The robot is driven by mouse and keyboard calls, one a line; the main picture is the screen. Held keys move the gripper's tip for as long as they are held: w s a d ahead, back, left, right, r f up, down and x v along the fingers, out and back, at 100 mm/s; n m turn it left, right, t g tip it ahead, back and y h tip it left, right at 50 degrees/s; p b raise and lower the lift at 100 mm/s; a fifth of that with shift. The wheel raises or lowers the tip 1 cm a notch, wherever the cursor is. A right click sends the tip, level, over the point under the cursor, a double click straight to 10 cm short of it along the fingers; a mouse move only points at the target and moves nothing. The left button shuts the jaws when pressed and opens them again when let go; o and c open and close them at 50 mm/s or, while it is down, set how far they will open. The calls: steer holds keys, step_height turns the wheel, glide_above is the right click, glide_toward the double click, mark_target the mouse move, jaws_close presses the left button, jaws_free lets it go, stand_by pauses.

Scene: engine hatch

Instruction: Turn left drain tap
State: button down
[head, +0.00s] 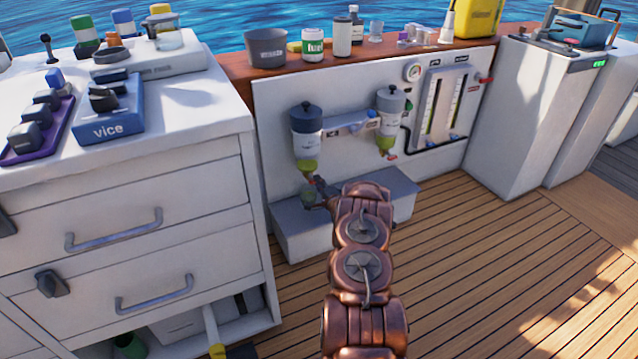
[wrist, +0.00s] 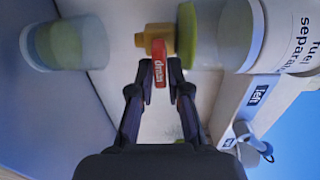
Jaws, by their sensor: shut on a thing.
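The left drain tap has a red handle (wrist: 159,62) marked "drain" on a brass body (wrist: 155,41), under the yellow-green bowl of the left fuel separator (wrist: 236,35). In the head view the left separator (head: 307,127) hangs on the white panel, dark-capped. My gripper (wrist: 161,72) is shut on the red handle, one finger on each side of it. In the head view my gripper (head: 318,186) is small and dark below the left separator, and the handle cannot be made out there. A clear cup with green in it (wrist: 65,45) stands below the tap; it also shows in the head view (head: 308,198).
The right separator (head: 390,105) hangs to the right, beside gauges (head: 440,105). A grey step (head: 290,228) lies below the panel. A white drawer cabinet (head: 130,200) stands close on the left. The wooden deck (head: 490,260) is open on the right.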

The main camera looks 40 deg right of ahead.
steer(key=c, duration=1.1)
jaws_free()
steer(key=shift+c, duration=0.2)
steer(key=v, duration=1.2)
